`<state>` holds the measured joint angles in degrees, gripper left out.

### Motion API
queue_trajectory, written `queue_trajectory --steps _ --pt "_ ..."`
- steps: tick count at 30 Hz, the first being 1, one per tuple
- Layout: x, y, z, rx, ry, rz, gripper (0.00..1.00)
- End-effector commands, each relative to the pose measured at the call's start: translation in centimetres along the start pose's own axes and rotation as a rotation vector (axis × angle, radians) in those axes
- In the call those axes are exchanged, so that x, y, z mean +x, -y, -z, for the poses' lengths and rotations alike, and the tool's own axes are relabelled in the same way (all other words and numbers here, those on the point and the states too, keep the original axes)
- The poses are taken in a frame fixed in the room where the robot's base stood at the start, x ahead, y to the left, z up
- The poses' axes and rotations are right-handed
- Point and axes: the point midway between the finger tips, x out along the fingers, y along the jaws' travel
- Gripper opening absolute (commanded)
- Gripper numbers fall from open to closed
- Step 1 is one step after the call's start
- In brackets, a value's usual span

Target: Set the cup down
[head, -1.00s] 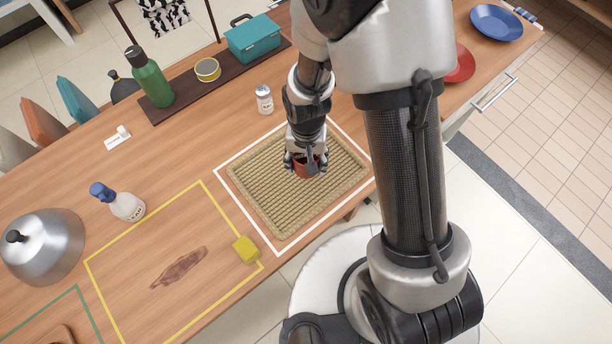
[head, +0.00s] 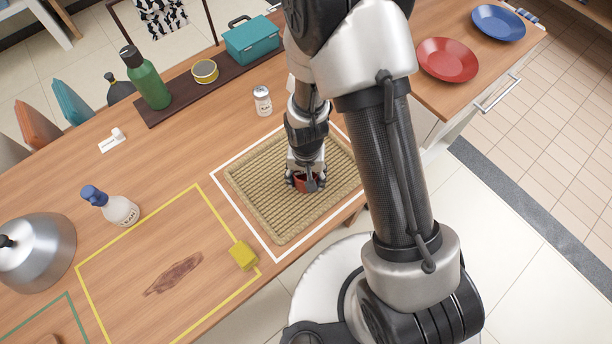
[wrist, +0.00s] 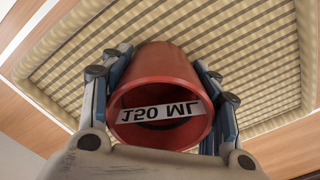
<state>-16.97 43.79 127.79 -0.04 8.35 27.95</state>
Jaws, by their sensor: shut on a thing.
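A red-brown cup (head: 306,186) is between the fingers of my gripper (head: 304,181), over the woven mat. In the wrist view the cup (wrist: 165,75) shows its open mouth toward the camera, with a "150 ML" label inside. My gripper's fingers (wrist: 160,95) are closed on both sides of it. The woven mat (head: 260,190) lies inside a white outline on the wooden counter; it also fills the background of the wrist view (wrist: 255,60). I cannot tell whether the cup's base touches the mat.
A yellow sponge (head: 243,255) lies at the edge of a yellow outline with a brown stain (head: 173,275). A can (head: 262,101) stands behind the mat. A spray bottle (head: 113,207) and a metal dome (head: 35,252) are at left. Red (head: 447,60) and blue plates (head: 498,23) are at right.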

Motion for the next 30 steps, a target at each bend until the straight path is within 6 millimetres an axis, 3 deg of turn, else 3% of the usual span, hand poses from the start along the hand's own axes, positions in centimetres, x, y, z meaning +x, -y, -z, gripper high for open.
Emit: queue_trajectory --steps 10,20,25,30 --pt "0.1 0.0 0.0 0.0 0.0 0.0 0.76" --pt "-0.1 0.0 0.0 0.0 0.0 0.0 0.76" --pt "-2.0 0.0 0.1 0.0 -0.002 0.001 0.76" --pt "-5.9 0.0 0.1 0.0 -0.004 0.002 0.76"
